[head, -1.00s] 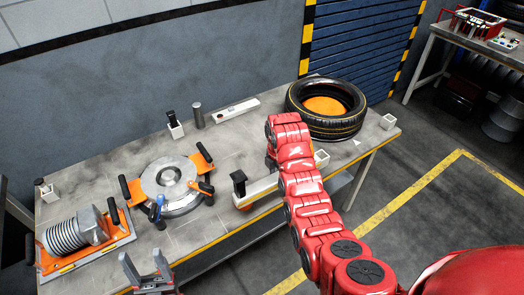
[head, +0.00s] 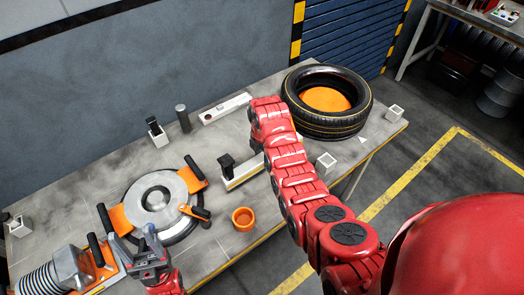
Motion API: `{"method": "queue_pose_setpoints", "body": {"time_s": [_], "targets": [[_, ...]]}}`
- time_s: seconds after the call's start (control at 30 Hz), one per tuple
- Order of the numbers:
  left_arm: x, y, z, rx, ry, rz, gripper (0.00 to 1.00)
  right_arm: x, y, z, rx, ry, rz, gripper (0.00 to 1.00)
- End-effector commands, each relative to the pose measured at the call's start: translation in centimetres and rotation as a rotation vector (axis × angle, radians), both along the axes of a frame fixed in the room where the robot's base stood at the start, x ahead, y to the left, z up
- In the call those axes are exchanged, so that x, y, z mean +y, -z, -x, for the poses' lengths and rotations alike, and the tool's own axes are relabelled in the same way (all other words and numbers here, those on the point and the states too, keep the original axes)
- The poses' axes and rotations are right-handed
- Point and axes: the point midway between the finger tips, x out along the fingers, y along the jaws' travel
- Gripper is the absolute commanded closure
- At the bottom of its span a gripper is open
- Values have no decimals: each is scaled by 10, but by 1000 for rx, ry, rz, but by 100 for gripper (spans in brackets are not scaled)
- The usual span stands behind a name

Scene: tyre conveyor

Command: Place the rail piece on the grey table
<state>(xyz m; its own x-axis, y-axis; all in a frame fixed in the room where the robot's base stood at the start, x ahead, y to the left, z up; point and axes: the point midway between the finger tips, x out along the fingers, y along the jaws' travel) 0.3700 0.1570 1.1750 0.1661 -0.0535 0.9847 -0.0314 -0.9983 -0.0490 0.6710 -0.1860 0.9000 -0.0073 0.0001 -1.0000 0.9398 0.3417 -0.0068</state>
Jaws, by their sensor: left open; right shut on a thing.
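The rail piece (head: 245,172), a pale bar with a black block at its left end, is at the middle of the grey table (head: 215,148). My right gripper (head: 268,152) is shut on it from above at its right part. My red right arm hides the fingers and that end of the rail piece. I cannot tell whether the rail piece touches the table top. My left gripper (head: 142,243) is open and empty, over the front of the table beside the round orange-handled fixture.
The round fixture (head: 155,200) is left of the rail piece, and an orange cup (head: 243,219) is near the front edge. A tyre (head: 325,125) lies at back right. Another pale bar (head: 225,108) and a dark cylinder (head: 183,119) are at the back. A ribbed part (head: 50,275) is at front left.

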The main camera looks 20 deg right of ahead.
Motion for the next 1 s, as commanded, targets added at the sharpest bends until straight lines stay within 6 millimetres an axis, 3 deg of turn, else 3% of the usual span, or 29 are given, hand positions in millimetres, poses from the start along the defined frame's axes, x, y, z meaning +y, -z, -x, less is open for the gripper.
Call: {"method": "queue_pose_setpoints", "body": {"time_s": [0.6,1.0], "targets": [[0,-17,0,1,0,0,40,0,39,-3,-8,0,0,100],[0,-13,0,1,0,0,40,0,45,-3,-9,0,0,100]]}}
